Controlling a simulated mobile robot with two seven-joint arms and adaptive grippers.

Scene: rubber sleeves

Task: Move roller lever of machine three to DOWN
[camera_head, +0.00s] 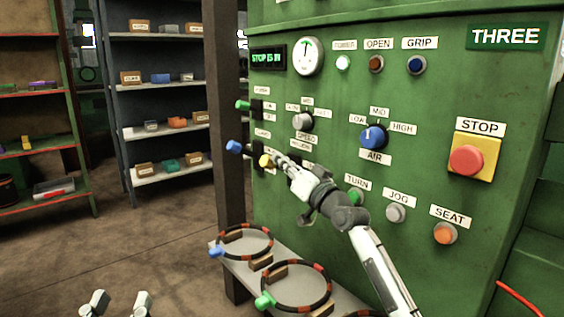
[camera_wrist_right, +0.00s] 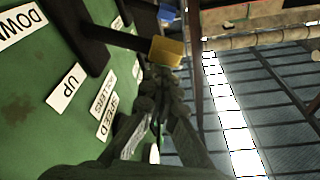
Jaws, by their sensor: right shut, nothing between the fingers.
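Machine three's green panel (camera_head: 340,200) carries three levers at its left edge, with green (camera_head: 243,104), blue (camera_head: 233,146) and yellow (camera_head: 265,161) knobs. Their small labels are too blurred in the head view to tell which is the roller lever. In the right wrist view the yellow knob (camera_wrist_right: 167,52) sits on a dark shaft, with UP (camera_wrist_right: 65,87) and DOWN (camera_wrist_right: 20,25) labels nearby. My right gripper (camera_head: 281,160) is shut and empty, its tips right beside the yellow knob; contact is unclear. My left gripper (camera_head: 118,303) is open and empty, low at the left.
A grey dial (camera_head: 302,121), blue AIR dial (camera_head: 373,136), red STOP button (camera_head: 466,160) and several small buttons are on the panel. A bench (camera_head: 240,268) with ringed hoops stands below. A brown post (camera_head: 228,90) rises just left of the levers. Shelves stand behind.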

